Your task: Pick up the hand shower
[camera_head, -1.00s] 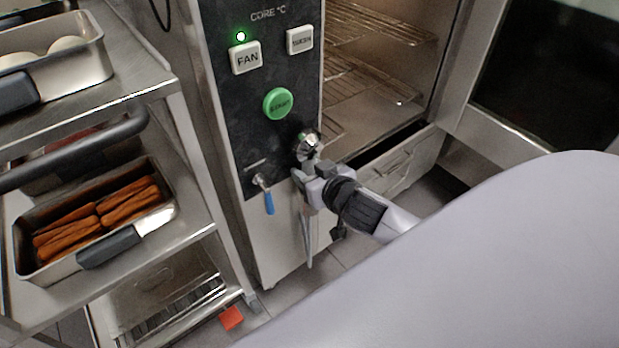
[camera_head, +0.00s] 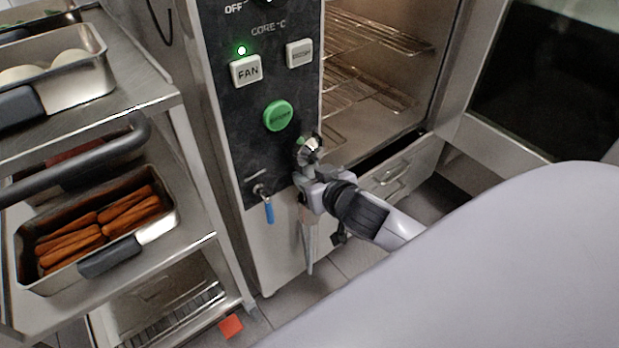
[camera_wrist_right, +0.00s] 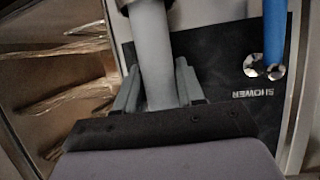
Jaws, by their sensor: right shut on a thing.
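The hand shower shows in the right wrist view as a grey cylinder (camera_wrist_right: 151,50) with a dark collar at the top edge. My right gripper (camera_wrist_right: 158,84) has one finger on each side of it and is shut on it. In the head view my right gripper (camera_head: 308,183) is at the oven's front panel, just below a round chrome piece (camera_head: 309,149). A thin grey part (camera_head: 308,242) hangs below the gripper. The gripper hides much of the shower there. My left gripper is not in view.
A blue lever (camera_head: 268,211) hangs from the panel left of the gripper, near the SHOWER label (camera_wrist_right: 253,93). The oven chamber with wire racks (camera_head: 370,95) is open. A trolley with a sausage pan (camera_head: 158,228) stands left. A drawer (camera_head: 395,175) is behind the gripper.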

